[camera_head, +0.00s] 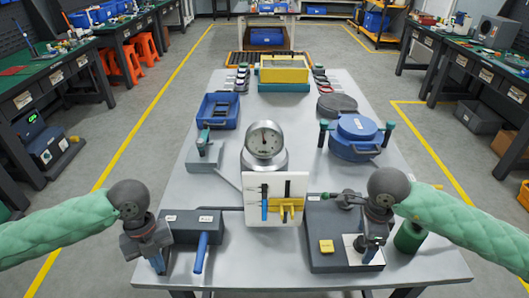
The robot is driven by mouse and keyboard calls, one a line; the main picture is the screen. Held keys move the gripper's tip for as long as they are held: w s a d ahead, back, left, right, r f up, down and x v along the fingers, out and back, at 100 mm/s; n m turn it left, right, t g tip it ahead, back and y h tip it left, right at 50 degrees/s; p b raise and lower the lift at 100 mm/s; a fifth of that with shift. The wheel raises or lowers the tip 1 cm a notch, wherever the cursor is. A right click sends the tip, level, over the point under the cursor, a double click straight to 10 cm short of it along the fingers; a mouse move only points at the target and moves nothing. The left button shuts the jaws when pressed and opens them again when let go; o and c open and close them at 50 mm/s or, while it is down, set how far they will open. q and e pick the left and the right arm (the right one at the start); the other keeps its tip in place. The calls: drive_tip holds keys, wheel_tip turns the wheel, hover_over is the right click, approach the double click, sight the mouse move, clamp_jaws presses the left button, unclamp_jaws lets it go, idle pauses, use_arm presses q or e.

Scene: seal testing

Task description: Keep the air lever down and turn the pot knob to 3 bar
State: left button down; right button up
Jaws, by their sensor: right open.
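A blue lever (201,252) slants down toward the front from a dark labelled box (180,226) at the table's front left. My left gripper (157,264) points down just left of the lever, apart from it; whether its jaws are open is unclear. A round white dial gauge (265,140) stands mid-table; its reading is too small to tell. A lidded blue pot (355,137) stands behind right. My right gripper (370,256) is open, pointing down over a white plate on a dark box (325,230). A small dark knob (347,199) shows at that box's back; which knob belongs to the pot is unclear.
A white panel (275,212) with blue and yellow tools stands between the grippers. A yellow block (326,246) sits on the right box, and a green cylinder (410,236) stands right of it. A blue tray (218,110) lies behind left. The grey table (235,262) is bare at front centre.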

drive_tip(key=n, duration=0.4)
drive_tip(key=shift+n, duration=0.3)
drive_tip(key=n, duration=0.4)
drive_tip(key=shift+c, duration=0.2)
drive_tip(key=c, duration=1.4)
drive_tip(key=shift+m, duration=0.3)
drive_tip(key=o, duration=1.4)
drive_tip(key=shift+o, duration=0.2)
